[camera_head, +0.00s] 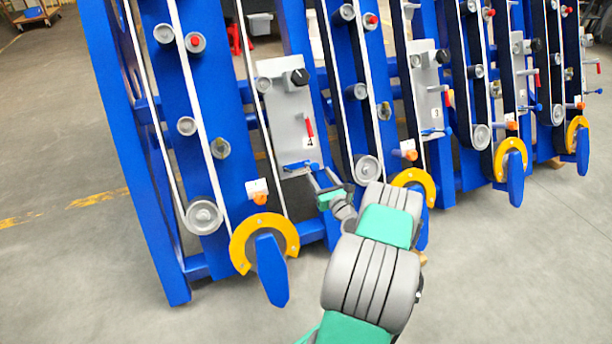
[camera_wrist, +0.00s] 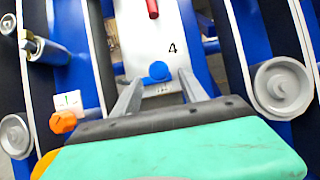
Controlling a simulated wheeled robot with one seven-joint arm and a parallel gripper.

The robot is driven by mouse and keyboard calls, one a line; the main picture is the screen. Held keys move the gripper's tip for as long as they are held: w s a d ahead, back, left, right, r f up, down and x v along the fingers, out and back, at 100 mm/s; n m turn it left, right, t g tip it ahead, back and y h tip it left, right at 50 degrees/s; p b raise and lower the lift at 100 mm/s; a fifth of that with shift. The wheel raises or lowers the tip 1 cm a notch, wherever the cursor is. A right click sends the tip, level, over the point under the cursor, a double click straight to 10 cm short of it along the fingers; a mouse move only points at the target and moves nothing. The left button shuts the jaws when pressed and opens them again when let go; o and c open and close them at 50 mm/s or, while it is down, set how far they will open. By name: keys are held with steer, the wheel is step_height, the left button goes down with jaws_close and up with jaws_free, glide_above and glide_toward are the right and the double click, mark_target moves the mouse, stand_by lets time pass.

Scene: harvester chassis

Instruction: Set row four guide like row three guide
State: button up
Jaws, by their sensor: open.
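The row four panel (camera_head: 283,110) is a grey plate marked 4, with a black knob (camera_head: 300,77), a red lever (camera_head: 309,127) and a blue handle (camera_head: 297,167) near its lower end. In the wrist view the blue handle (camera_wrist: 159,72) is seen end-on as a round knob, between and beyond my fingertips. The row three panel (camera_head: 427,90), to the right, has a similar blue handle (camera_head: 437,132). Which part is the guide is not labelled. My gripper (camera_head: 324,176) is open and empty, close to row four's blue handle; contact cannot be told.
An orange knob (camera_wrist: 63,121) with a white label (camera_wrist: 68,100) is left of my gripper. A grey pulley (camera_wrist: 283,88) is to the right. Belts and blue frames flank the panel. Yellow guards (camera_head: 264,232) stick out low down. The floor in front is clear.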

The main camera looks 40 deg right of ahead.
mark_target(311, 166)
steer(key=b+x, duration=0.2)
steer(key=x, duration=0.5)
steer(key=shift+w+d+r, duration=0.1)
steer(key=shift+w+r, duration=0.05)
steer(key=shift+w, duration=0.15)
steer(key=shift+c, duration=0.2)
jaws_close()
stand_by(0.7)
steer(key=shift+w+a+r+p, duration=0.1)
steer(key=shift+a+p, duration=0.35)
steer(key=shift+p, duration=0.05)
steer(key=shift+o, duration=0.2)
jaws_free()
